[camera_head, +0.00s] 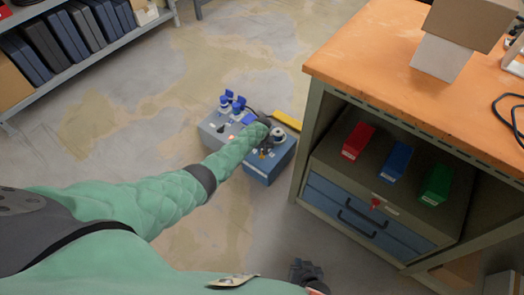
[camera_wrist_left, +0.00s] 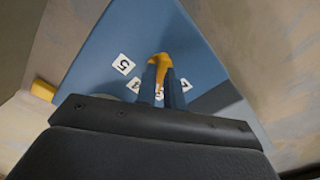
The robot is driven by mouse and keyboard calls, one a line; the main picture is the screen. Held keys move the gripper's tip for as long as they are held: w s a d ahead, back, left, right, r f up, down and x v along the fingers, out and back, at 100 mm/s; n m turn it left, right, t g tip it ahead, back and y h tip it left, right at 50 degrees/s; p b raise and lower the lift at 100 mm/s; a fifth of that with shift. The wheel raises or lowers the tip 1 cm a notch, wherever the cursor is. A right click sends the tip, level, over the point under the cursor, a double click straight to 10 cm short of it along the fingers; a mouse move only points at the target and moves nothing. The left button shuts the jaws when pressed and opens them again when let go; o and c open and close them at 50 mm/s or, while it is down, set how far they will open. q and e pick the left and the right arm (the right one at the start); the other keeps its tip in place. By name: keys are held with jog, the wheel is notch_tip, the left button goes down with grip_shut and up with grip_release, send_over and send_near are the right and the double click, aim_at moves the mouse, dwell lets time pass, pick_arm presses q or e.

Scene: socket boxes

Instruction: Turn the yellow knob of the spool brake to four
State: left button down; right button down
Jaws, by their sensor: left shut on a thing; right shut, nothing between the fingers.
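The yellow knob (camera_wrist_left: 160,60) shows in the left wrist view on a blue box (camera_wrist_left: 95,55), between the two fingers of my left gripper (camera_wrist_left: 162,82). The gripper is shut on it and hides much of it. White number labels lie around the knob. The label reading 5 (camera_wrist_left: 123,64) is clear; others are partly covered by the fingers, so I cannot tell which number the knob points to. My right gripper (camera_head: 305,271) is shut and empty at the bottom.
A grey box with blue sockets (camera_head: 222,127) stands on the floor left of the blue box. A yellow bar (camera_head: 287,120) lies behind. The orange-topped workbench (camera_head: 400,85) stands close on the right, with red, blue and green bins on its lower cabinet. Floor to the left is clear.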

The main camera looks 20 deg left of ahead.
pick_arm(q)
jog(key=m, duration=0.3)
jog(key=shift+m, duration=0.3)
jog(key=shift+m+p, duration=0.3)
jog(key=shift+m, duration=1.2)
jog(key=c, duration=1.5)
grip_release()
notch_tip(320, 180, up, 8)
jog(key=shift+f+p, duration=0.15)
jog(key=shift+p, duration=1.05)
